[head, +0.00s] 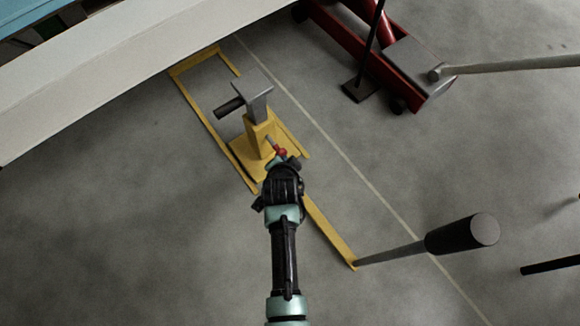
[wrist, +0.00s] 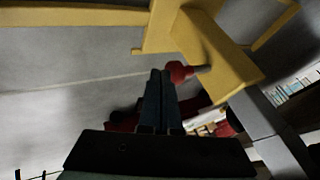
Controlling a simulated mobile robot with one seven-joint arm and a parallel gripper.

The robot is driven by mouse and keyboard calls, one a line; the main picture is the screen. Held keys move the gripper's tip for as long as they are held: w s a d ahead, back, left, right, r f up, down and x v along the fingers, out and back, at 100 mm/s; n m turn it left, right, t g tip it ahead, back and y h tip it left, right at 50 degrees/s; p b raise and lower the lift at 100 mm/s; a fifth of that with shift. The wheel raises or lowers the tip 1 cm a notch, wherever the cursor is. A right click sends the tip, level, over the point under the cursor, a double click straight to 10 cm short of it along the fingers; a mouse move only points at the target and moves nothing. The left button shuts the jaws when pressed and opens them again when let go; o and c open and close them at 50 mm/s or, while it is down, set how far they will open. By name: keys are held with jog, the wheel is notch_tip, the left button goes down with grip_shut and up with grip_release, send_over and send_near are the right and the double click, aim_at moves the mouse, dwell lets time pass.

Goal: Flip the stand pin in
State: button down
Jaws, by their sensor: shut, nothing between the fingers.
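The yellow stand (head: 258,138) rises from a yellow frame on the floor and has a grey metal head (head: 252,88). A thin grey pin with a red knob (head: 281,153) sticks out of its post on the side facing me. In the wrist view the red knob (wrist: 180,71) and a short grey shaft (wrist: 203,69) show against the yellow post (wrist: 215,50). My gripper (head: 283,161) is at the knob; its closed fingertips (wrist: 160,73) appear just left of the knob in the wrist view. I cannot tell whether they touch it. Nothing is held.
A long lever with a black handle (head: 462,234) extends right from the yellow frame (head: 330,235). A red floor jack (head: 365,45) stands behind at the upper right. A pale camper edge (head: 90,70) overhangs the upper left. Grey floor is clear at the lower left.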

aim_at(277, 150)
jog(key=shift+w, duration=0.1)
jog(key=shift+w+a+b, duration=0.4)
jog(key=shift+w+a, duration=0.85)
jog(key=shift+w, duration=0.3)
jog(key=shift+d, duration=0.1)
